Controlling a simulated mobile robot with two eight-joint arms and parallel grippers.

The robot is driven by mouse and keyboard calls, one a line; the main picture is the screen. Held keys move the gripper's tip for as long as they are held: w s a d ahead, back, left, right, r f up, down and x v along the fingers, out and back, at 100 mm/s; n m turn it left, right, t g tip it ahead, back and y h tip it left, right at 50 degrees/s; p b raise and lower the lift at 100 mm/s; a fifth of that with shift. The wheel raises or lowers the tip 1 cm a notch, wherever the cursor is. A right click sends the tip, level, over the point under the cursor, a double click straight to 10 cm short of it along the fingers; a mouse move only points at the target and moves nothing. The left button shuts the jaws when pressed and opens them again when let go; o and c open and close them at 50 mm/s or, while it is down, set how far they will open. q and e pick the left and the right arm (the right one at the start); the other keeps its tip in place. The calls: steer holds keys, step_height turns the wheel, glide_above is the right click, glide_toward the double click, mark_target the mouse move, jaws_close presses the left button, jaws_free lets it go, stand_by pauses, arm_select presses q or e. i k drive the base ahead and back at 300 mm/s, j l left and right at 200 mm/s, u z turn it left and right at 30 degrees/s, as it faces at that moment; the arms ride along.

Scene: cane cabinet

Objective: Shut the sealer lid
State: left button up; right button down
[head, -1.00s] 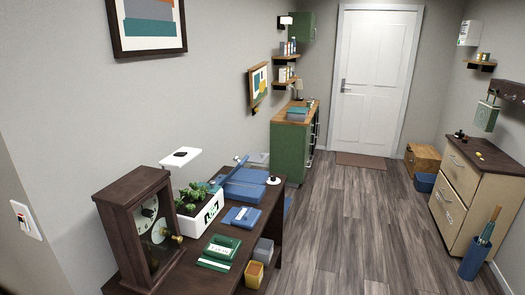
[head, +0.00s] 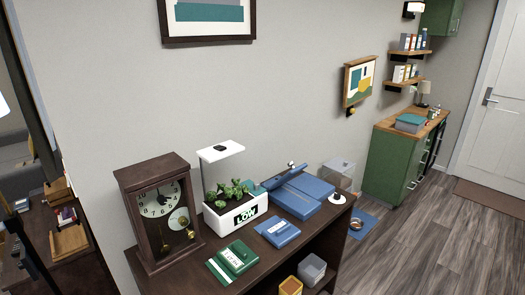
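The blue sealer (head: 298,203) sits on the dark wooden table, toward its far right end. A small round knob or end piece (head: 291,165) shows near the raised lid. Neither of my grippers can be made out in the head view, and nothing touches the sealer.
A green cabinet (head: 390,165) stands beyond. The wooden floor (head: 400,245) at right is clear.

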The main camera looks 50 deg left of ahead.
mark_target(294, 172)
steer(key=i+j+u, duration=0.1)
steer(key=i+u, duration=0.2)
steer(key=u, duration=0.2)
steer(key=i+u, duration=0.3)
steer(key=u, duration=0.2)
steer(key=i+l+u, duration=0.15)
steer(key=i+u, duration=0.15)
steer(key=u, duration=0.2)
